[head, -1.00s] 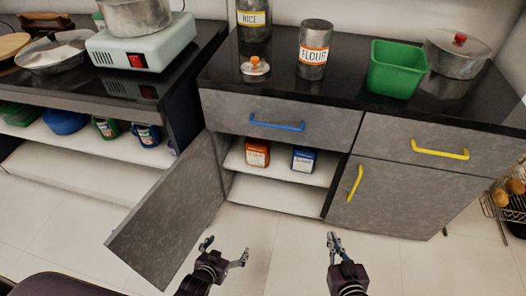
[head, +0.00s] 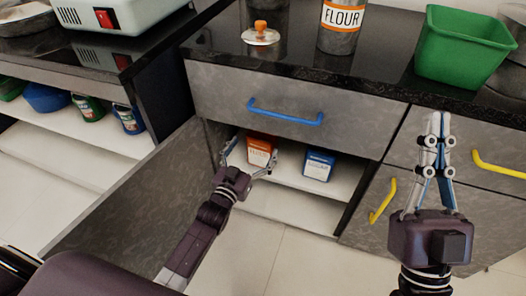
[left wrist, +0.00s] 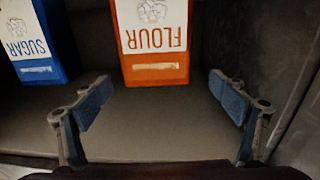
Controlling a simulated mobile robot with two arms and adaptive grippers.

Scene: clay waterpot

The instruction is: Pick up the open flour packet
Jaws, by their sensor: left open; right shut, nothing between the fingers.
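The orange and white flour packet (head: 261,147) stands on the shelf inside the open cupboard. In the left wrist view the packet (left wrist: 152,45) appears upside down with its FLOUR label facing the camera, and its far end is cut off. I cannot tell whether its top is open. My left gripper (head: 249,160) is open in front of the packet. In the left wrist view its blue-padded fingers (left wrist: 160,92) are spread wide, with the packet ahead between their lines and apart from both. My right gripper (head: 437,122) is shut and empty, raised before the right-hand cabinet.
A blue sugar packet (head: 319,165) stands on the same shelf, right of the flour. The cupboard door (head: 125,195) hangs open at left. A drawer with a blue handle (head: 285,116) is above. A flour tin (head: 341,25) and green bin (head: 462,48) stand on the counter.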

